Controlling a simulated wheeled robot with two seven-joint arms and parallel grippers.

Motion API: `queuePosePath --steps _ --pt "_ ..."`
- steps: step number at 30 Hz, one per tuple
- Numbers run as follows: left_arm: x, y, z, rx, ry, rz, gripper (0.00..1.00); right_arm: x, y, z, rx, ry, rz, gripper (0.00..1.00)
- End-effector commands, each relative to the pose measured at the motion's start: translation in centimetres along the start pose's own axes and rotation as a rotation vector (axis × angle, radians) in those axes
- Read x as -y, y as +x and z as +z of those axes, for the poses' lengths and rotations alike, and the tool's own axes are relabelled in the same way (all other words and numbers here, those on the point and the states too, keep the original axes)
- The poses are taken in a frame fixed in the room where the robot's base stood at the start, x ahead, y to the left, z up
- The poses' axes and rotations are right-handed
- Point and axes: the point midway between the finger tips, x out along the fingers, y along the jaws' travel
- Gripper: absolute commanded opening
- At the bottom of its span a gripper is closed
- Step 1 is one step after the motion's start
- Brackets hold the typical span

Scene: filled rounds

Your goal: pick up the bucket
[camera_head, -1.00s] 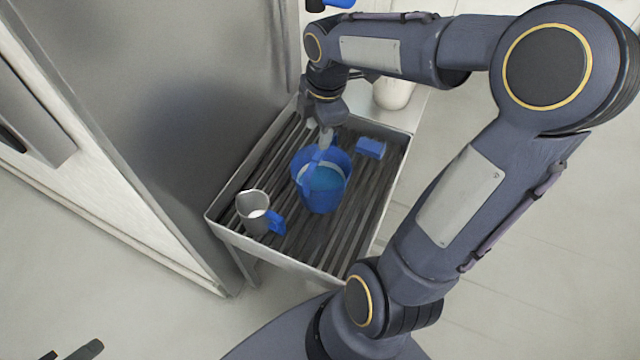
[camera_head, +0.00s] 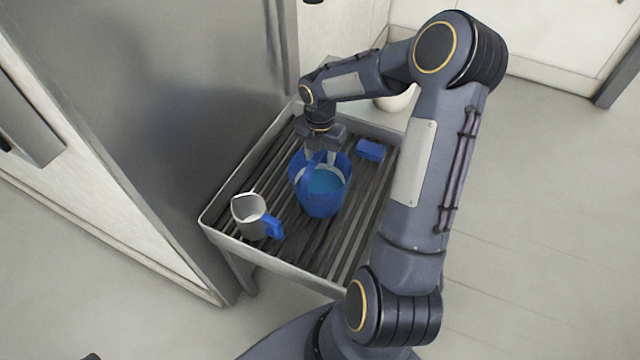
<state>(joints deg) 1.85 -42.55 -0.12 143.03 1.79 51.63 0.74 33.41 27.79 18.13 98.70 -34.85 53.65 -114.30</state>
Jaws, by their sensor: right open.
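A blue bucket (camera_head: 320,198) stands upright on a dark slatted rack table (camera_head: 213,222), with blue liquid inside. My right gripper (camera_head: 320,160) points down over the bucket's far rim. Its fingers are apart, and they overlap the rim and handle area in the picture. I cannot tell whether they touch the bucket. The fingertips are partly hidden. My left gripper is not in view; only a small dark part shows at the bottom left edge.
A white jug with a blue handle (camera_head: 249,222) stands left of the bucket. A blue block (camera_head: 371,150) lies to its right, at the back. A pale round container (camera_head: 397,101) is behind the table. A grey metal cabinet (camera_head: 180,120) closes off the left side.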

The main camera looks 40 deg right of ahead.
Motion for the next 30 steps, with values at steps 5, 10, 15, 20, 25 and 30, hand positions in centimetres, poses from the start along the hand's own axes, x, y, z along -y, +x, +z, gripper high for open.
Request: queuePosePath --steps 5,10,15,20,25,30 --pt "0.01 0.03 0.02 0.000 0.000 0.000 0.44 0.02 0.53 0.00 0.000 0.001 0.000 0.44" --pt "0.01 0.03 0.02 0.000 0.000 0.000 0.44 0.02 0.50 0.01 0.001 0.001 0.000 0.37" --pt "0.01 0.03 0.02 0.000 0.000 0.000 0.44 0.02 0.48 0.01 0.001 0.001 0.000 0.15" --pt "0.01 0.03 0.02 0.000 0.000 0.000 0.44 0.02 0.47 0.01 0.001 0.001 0.000 0.00" --pt "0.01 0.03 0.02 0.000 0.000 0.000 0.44 0.03 0.47 0.01 0.001 0.002 0.000 0.00" --pt "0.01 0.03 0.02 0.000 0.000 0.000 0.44 0.03 0.46 0.01 0.001 0.002 0.000 0.00"
